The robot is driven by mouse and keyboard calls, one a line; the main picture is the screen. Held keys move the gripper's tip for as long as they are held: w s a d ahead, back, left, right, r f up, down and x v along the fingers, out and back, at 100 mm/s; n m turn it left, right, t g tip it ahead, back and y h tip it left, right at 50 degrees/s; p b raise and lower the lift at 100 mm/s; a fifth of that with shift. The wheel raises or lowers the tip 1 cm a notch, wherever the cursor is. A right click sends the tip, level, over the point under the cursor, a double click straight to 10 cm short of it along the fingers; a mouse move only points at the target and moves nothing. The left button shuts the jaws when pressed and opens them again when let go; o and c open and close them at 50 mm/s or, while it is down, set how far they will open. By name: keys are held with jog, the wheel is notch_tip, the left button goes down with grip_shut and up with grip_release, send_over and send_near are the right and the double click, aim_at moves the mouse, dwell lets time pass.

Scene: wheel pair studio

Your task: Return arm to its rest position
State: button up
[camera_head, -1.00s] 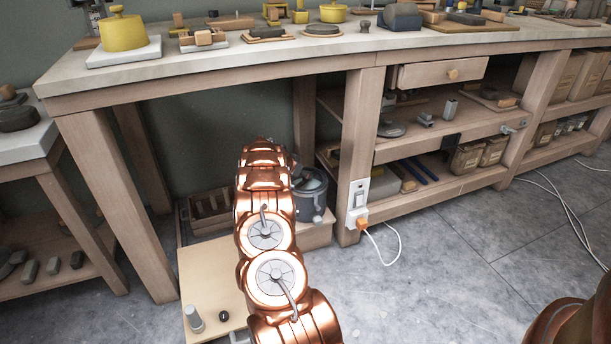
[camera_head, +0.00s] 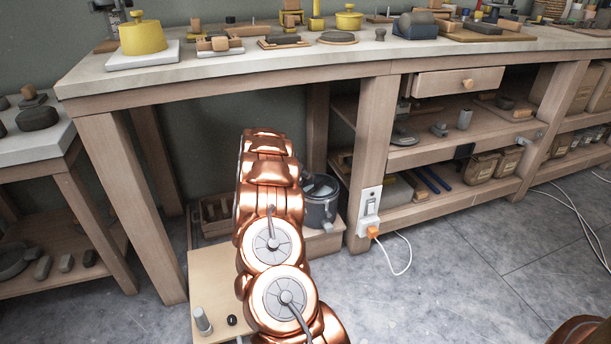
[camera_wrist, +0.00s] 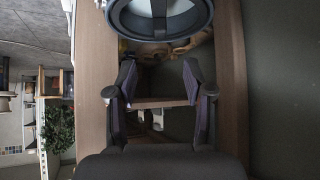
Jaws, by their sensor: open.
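My copper-coloured arm (camera_head: 268,215) stands folded in the lower middle of the head view, in front of the workbench (camera_head: 240,72). My gripper is hidden in the head view. In the wrist view my gripper (camera_wrist: 165,85) shows two dark fingers standing well apart, open. No object is held between the fingers. Behind them are wooden posts and a board, with a round dark-rimmed thing (camera_wrist: 118,12) at the top of the view.
The bench top carries a yellow pot (camera_head: 140,38) and several tools. A drawer (camera_head: 445,82) stands slightly out on the right. A switch box (camera_head: 370,205) with an orange plug is on a bench leg. A grey bucket (camera_head: 318,205) stands beneath.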

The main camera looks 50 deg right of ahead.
dwell(0.4)
jog(key=s+a+r+n+y+p, duration=0.1)
jog(key=a+r+n+y+p, duration=0.15)
jog(key=a+r+p, duration=0.6)
jog(key=s+a+r+n+t+y+p, duration=0.1)
jog(key=a+r+n+p, duration=0.3)
jog(key=a+r, duration=0.95)
jog(key=s+a+r+n+y+p, duration=0.1)
jog(key=a+r+n+y+p, duration=0.15)
jog(key=a+r+p, duration=0.6)
jog(key=s+a+r+n+g+y+p, duration=0.1)
jog(key=s+a+r+n+p, duration=0.3)
jog(key=s+a+r+p, duration=0.4)
jog(key=s+a+r+n+g+y+p, duration=0.1)
jog(key=s+a+r+n+y+p, duration=0.1)
jog(key=s+a+r+n+p, duration=0.3)
jog(key=s+a+r+p, duration=0.2)
jog(key=s+a+r, duration=0.3)
jog(key=s+a, duration=0.2)
jog(key=s+a+r+p, duration=0.2)
jog(key=s+a+r, duration=0.4)
jog(key=s, duration=0.6)
jog(key=shift+a+r+n, duration=0.15)
jog(key=shift+a+n, duration=0.15)
jog(key=shift+a, duration=0.8)
